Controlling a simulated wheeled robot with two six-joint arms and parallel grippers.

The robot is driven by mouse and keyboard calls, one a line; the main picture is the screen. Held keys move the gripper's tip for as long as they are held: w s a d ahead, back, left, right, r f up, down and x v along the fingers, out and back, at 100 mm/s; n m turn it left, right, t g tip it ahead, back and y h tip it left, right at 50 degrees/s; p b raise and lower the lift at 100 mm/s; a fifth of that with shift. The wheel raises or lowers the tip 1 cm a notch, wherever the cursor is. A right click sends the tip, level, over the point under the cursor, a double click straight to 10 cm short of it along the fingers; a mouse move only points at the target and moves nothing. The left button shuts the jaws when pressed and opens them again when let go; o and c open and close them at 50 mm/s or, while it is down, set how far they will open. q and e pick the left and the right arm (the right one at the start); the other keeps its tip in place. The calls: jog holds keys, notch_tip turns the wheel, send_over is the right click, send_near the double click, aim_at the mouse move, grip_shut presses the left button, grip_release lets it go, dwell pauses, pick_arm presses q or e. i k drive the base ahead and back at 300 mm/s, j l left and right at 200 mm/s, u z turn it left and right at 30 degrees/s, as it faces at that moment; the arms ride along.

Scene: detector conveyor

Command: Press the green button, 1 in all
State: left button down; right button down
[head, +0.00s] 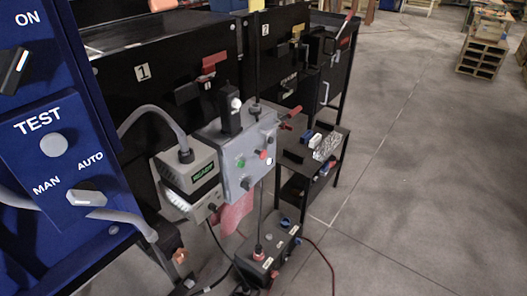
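A small green button (241,162) sits on the face of a grey control box (232,184) near the middle of the head view. A red-tipped knob (264,154) and a small white round part (269,161) are on the same box, right of the green button. Left of it is a beige device (178,161) with a green lit READY display (203,172). Neither of my grippers shows in the head view, so I cannot see their state or their distance from the button.
A blue panel (50,185) with TEST and MAN/AUTO controls fills the left edge. Dark cabinets marked 1 (142,72) and 2 stand behind the box. A black pedal-like box (268,262) with cables lies on the floor. Open grey floor (410,190) spreads to the right.

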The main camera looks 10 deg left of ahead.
aim_at(242, 164)
jog(key=i+l+u, duration=0.1)
jog(key=l, duration=0.3)
jog(key=i+l, duration=0.2)
jog(key=l, duration=0.2)
jog(key=i+l+u, duration=0.15)
jog(key=l, duration=0.25)
